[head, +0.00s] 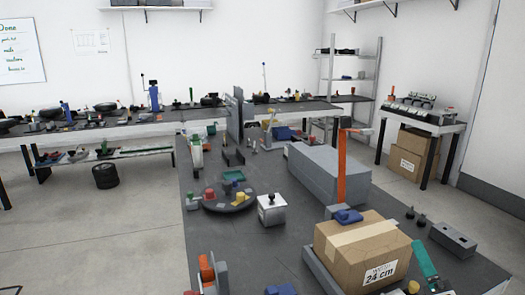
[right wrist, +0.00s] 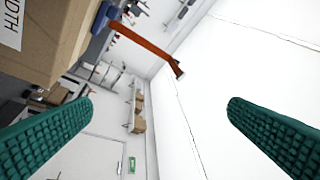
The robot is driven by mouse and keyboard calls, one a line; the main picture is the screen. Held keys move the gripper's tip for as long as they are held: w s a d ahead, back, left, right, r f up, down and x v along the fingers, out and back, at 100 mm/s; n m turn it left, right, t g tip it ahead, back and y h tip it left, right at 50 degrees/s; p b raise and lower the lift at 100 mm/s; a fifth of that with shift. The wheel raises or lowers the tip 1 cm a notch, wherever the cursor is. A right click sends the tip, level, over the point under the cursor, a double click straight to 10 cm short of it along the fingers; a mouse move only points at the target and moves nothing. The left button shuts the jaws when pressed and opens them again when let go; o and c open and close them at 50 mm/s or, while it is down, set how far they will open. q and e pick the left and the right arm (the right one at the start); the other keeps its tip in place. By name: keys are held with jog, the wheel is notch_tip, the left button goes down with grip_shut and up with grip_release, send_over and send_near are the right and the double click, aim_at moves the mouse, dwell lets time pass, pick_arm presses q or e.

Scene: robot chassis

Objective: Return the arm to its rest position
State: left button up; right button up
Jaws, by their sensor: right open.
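My right gripper (head: 424,262) shows in the head view as a green finger near the front right of the dark workbench (head: 240,258), just right of a cardboard box (head: 352,243) labelled 24 cm. In the right wrist view its two green ribbed fingers (right wrist: 160,122) stand wide apart with nothing between them. The view there is tilted, and the box fills the upper left corner. The rest of the right arm is largely out of the head view. My left gripper is not in view.
An orange post (head: 341,165) rises behind the box beside a long grey block (head: 312,172). A round dark tray (head: 230,203) with small parts and a silver cube (head: 271,212) stand left. A grey block (head: 453,239) lies right. Open floor (head: 120,235) is at left.

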jog(key=s+a+f+m+g+h, duration=0.1)
jog(key=s+f+m+g+h, duration=0.2)
jog(key=s+f+m+g, duration=0.45)
jog(key=s+f+m+g+h, duration=0.3)
jog(key=s+f+m, duration=0.2)
jog(key=f+m, duration=0.55)
jog(key=s+a+f+m+g+y, duration=0.3)
jog(key=s+a+g, duration=0.1)
jog(key=s+a, duration=0.25)
jog(key=s+a+f+m+g+y, duration=0.2)
jog(key=s+a+f+g+y, duration=0.15)
jog(key=s+a, duration=0.35)
notch_tip(320, 180, down, 27)
jog(key=s+d+g+h, duration=0.1)
jog(key=s+g, duration=0.1)
jog(key=s, duration=0.1)
jog(key=s+d+f+g, duration=0.1)
jog(key=s+d+f, duration=0.2)
jog(key=s+f, duration=1.1)
jog(key=shift+s+d+f, duration=0.15)
jog(key=shift+s+f, duration=0.25)
jog(key=shift+s, duration=0.4)
